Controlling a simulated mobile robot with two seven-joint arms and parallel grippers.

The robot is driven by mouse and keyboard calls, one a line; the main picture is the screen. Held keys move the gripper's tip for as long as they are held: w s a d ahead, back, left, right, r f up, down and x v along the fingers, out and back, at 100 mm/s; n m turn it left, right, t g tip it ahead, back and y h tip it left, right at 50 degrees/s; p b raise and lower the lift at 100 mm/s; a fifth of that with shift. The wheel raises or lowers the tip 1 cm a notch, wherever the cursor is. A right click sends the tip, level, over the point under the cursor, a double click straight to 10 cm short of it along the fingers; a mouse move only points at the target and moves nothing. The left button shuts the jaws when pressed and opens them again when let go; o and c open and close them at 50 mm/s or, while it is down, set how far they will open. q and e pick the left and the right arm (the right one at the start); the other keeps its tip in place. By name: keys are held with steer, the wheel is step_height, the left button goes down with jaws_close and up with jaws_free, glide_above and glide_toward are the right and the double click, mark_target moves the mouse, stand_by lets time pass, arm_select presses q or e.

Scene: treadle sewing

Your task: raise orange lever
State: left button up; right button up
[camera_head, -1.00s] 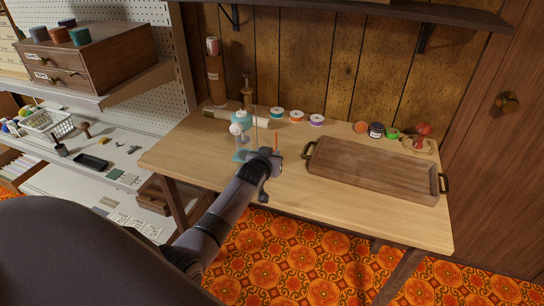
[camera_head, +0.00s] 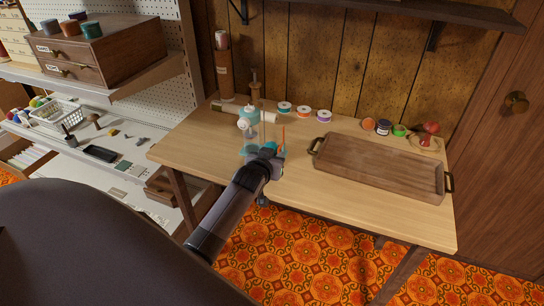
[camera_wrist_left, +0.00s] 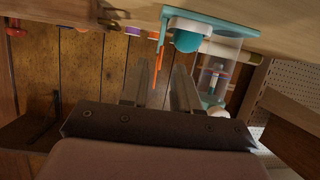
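In the left wrist view the picture is upside down, and the orange lever (camera_wrist_left: 158,50) hangs beside the teal machine (camera_wrist_left: 188,40). My left gripper (camera_head: 272,151) is at the near side of the machine, just in front of the lever. In the wrist view its two fingers (camera_wrist_left: 162,68) are apart, and the lever appears between them; contact cannot be told. My right gripper is not in view.
A wooden tray (camera_head: 375,178) fills the table's right half. Several thread spools (camera_head: 303,112) and small jars (camera_head: 383,127) line the back. A red pincushion-like item (camera_head: 430,134) stands at the back right. The bare table front (camera_head: 330,200) is clear.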

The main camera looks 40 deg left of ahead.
arm_select(q)
steer(key=shift+v, duration=0.8)
steer(key=shift+s+d+f, duration=0.15)
steer(key=shift+s+f, duration=0.1)
steer(key=shift+f, duration=0.05)
steer(key=s+d+f+m+h, duration=0.2)
steer(key=s+d, duration=0.3)
steer(key=s, duration=0.4)
steer(key=s+d+f+m+g+h, duration=0.1)
steer(key=s+d+f, duration=0.3)
steer(key=s, duration=0.5)
steer(key=s+d+f+m+g+h, duration=0.1)
steer(key=s+d+f+m+h, duration=0.2)
steer(key=s+d, duration=0.5)
steer(key=shift+s+f, duration=0.3)
steer(key=shift+s, duration=0.5)
